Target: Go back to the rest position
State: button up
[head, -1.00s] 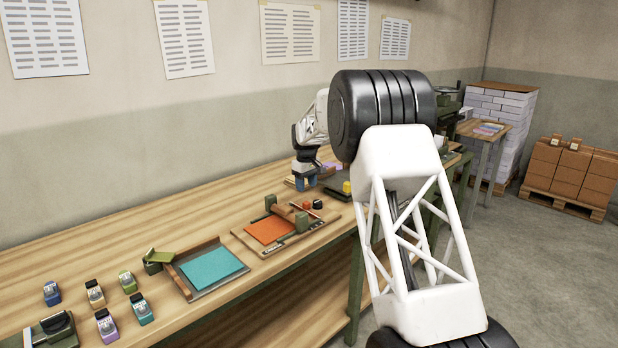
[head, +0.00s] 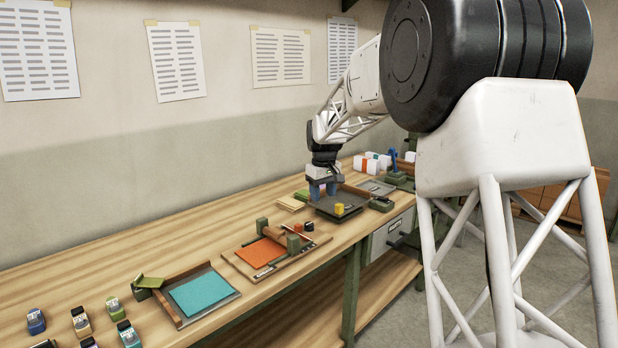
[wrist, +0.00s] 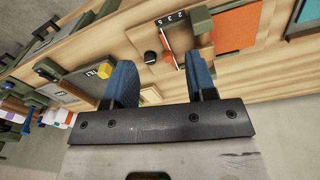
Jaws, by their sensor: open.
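My gripper (head: 322,189) is over the workbench (head: 120,250), above the far part near a dark tray (head: 352,206) with a yellow block (head: 339,209). In the wrist view, my gripper (wrist: 162,82) shows two blue fingers apart with nothing between them. Beyond the fingers are a small black knob (wrist: 151,57) and a board with an orange sheet (wrist: 237,22). The dark tray and yellow block (wrist: 104,71) lie left of the fingers. In the head view, my arm hides part of the bench's far end.
A tray with a teal sheet (head: 203,291) and several small stampers (head: 80,321) sit at the near left. The board with the orange sheet (head: 261,253) lies mid-bench. White blocks (head: 372,163) stand further back. Bare wood runs along the wall side.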

jog(key=s+d+r+m+t, duration=0.1)
jog(key=s+d+r+m, duration=0.3)
jog(key=s, duration=1)
jog(key=s+d+r+n, duration=0.1)
jog(key=s+d+r, duration=0.35)
jog(key=s, duration=0.95)
jog(key=s+d+f+m, duration=0.1)
jog(key=s+d+f, duration=0.1)
jog(key=s, duration=0.8)
jog(key=s+d+f+m, duration=0.1)
jog(key=s+d+f, duration=0.1)
jog(key=s+f, duration=0.3)
jog(key=s+d+f+m+t, duration=0.1)
jog(key=s+f, duration=0.2)
jog(key=s, duration=1.1)
jog(key=shift+s+d+f+m, duration=0.25)
jog(key=shift+s+d+m, duration=0.05)
jog(key=shift+d+m, duration=0.1)
jog(key=shift+o, duration=0.2)
